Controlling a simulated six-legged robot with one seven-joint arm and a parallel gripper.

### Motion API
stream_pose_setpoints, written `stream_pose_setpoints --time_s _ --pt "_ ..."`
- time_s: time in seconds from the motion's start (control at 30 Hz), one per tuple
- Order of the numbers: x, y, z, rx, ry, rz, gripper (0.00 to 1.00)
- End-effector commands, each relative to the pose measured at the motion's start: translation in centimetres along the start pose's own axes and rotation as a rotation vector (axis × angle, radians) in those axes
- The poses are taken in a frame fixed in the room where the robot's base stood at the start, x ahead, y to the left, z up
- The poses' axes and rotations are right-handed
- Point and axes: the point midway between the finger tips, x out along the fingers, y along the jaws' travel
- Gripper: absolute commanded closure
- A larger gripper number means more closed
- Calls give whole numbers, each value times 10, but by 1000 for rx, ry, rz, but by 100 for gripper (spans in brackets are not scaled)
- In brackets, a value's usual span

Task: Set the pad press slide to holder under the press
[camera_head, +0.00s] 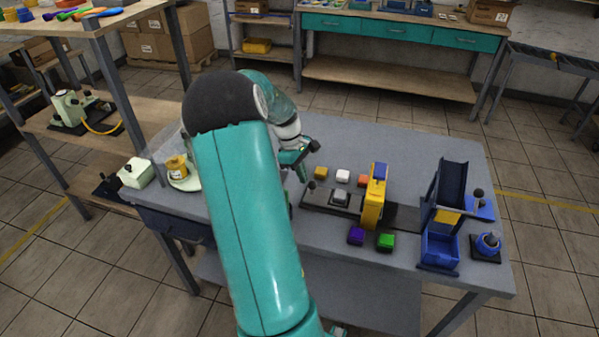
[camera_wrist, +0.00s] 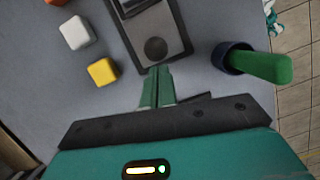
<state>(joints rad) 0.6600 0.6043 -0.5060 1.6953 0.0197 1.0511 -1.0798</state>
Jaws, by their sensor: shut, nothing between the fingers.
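The pad press (camera_head: 373,205), a yellow frame with a blue top, stands on the grey table right of my gripper. A dark round knob (camera_head: 312,186) is at the slide's left end; this knob also shows in the wrist view (camera_wrist: 155,48). My gripper (camera_wrist: 158,70) is shut and empty, its green fingertips beside the knob; contact is unclear. My gripper also shows in the head view (camera_head: 303,177).
Yellow (camera_head: 321,173), white (camera_head: 343,176) and orange (camera_head: 364,181) blocks lie behind the slide. Purple (camera_head: 356,236) and green (camera_head: 386,241) blocks lie in front. A green handle (camera_wrist: 265,67) stands in a dark cup (camera_wrist: 230,58). A blue chute and bin (camera_head: 440,250) stand right.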

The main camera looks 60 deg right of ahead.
Motion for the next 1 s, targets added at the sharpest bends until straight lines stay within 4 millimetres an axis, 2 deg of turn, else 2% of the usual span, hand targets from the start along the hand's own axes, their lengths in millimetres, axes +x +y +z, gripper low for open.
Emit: stream_pose_setpoints --time_s 0.13,0.23,0.5,0.6,1.0 --pt "0 0 2 1 0 0 100" --pt "4 3 13 4 0 -1 100" --pt "22 15 74 6 0 -2 100" --pt "27 18 88 3 1 -1 100" --pt "30 20 96 1 -3 -1 100"
